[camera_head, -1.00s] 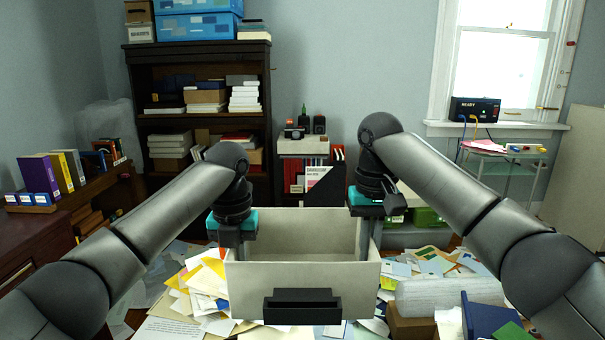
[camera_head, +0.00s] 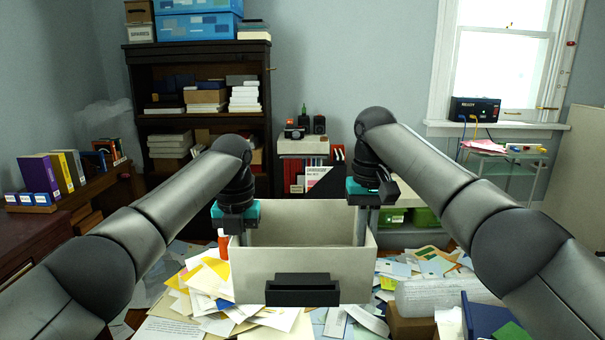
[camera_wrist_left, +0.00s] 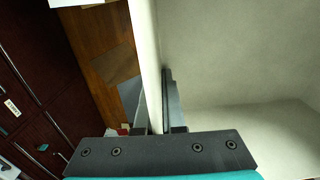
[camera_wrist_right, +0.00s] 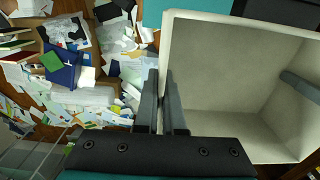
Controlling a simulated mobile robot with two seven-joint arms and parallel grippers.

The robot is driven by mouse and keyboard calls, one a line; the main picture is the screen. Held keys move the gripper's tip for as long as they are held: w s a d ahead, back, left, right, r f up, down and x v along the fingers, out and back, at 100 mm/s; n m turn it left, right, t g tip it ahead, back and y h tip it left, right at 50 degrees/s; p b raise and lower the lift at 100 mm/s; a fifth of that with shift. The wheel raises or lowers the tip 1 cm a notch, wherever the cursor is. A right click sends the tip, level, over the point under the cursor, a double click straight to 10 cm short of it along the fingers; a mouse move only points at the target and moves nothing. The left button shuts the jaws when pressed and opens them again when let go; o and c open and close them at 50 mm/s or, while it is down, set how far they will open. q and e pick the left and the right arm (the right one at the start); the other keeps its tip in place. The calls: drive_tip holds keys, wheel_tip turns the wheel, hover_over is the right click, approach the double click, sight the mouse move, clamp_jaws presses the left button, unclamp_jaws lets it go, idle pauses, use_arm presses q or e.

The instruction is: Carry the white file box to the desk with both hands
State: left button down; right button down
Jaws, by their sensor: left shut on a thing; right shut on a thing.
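My left gripper (camera_head: 238,236) is shut on the box's left wall, one finger inside and one outside, as the left wrist view (camera_wrist_left: 158,110) shows. My right gripper (camera_head: 366,228) is shut on the right wall in the same way, also seen in the right wrist view (camera_wrist_right: 162,105). The box's empty inside (camera_wrist_right: 220,90) shows there.
An orange-and-white bottle (camera_head: 223,240) stands just left of the box. A dark bookshelf (camera_head: 200,60) stands behind.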

sight(235, 273)
use_arm(q)
drive_tip(key=shift+w, duration=0.45)
use_arm(e)
drive_tip(key=shift+w+r, duration=0.15)
drive_tip(key=shift+w, duration=0.4)
use_arm(q)
drive_tip(key=shift+w+r, duration=0.1)
drive_tip(key=shift+w, duration=0.15)
use_arm(e)
drive_tip(key=shift+w, duration=0.2)
